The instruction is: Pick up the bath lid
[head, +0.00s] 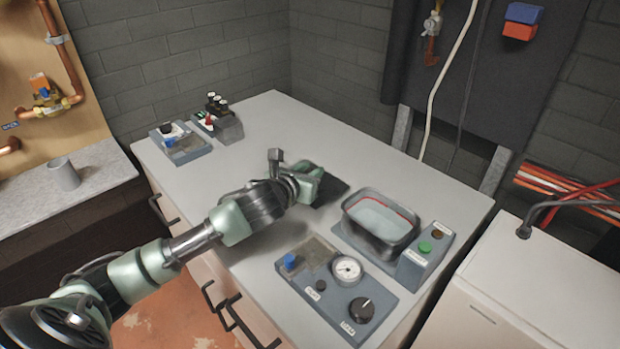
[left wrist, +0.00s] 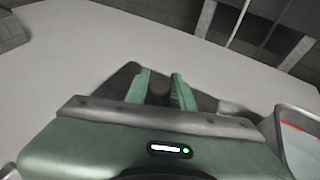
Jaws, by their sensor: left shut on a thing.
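The bath lid (head: 331,191) is a dark flat plate just left of the bath, partly hidden behind my left gripper. My left gripper (head: 316,174) is shut on it. In the left wrist view the green fingers (left wrist: 161,88) close around the lid's dark round knob, and the dark lid (left wrist: 122,80) shows on both sides of them. I cannot tell whether the lid touches the worktop. The bath (head: 380,222) is an open grey tub with a red line inside and pale liquid. My right gripper is not in view.
A panel with a gauge (head: 346,269), a blue knob and a black dial lies in front of the bath. A green button (head: 424,248) is beside the bath. Small trays with bottles (head: 217,118) stand at the back left. The middle of the worktop (head: 285,125) is clear.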

